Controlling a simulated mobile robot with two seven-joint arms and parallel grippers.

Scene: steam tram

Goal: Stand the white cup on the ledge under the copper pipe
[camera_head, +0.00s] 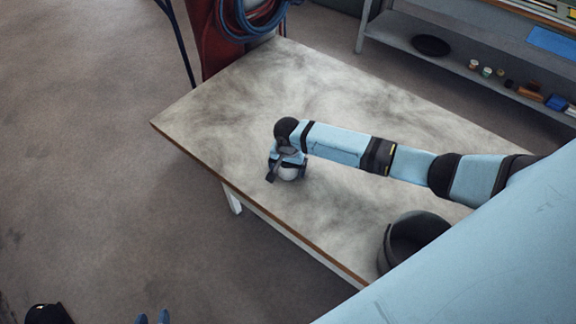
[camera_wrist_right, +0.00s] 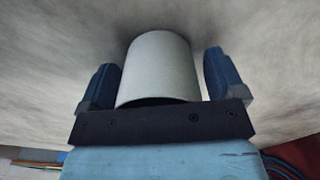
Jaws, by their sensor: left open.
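The white cup (camera_head: 289,173) is on the worn table, partly hidden by my right gripper (camera_head: 284,176). In the right wrist view the cup (camera_wrist_right: 160,70) lies between the two blue fingers of the right gripper (camera_wrist_right: 160,78). A gap shows on each side of it, so the fingers are open around it and not closed on it. My left gripper (camera_head: 152,319) is open at the bottom edge of the head view, away from the table, with only its fingertips in sight. I cannot make out a copper pipe or its ledge in either view.
The table top (camera_head: 220,105) is mostly clear. A dark round bin (camera_head: 412,238) is at its near right end. A red stand with blue hose (camera_head: 225,40) is at the far end. A grey shelf (camera_head: 455,65) holds small items behind. Open floor lies left.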

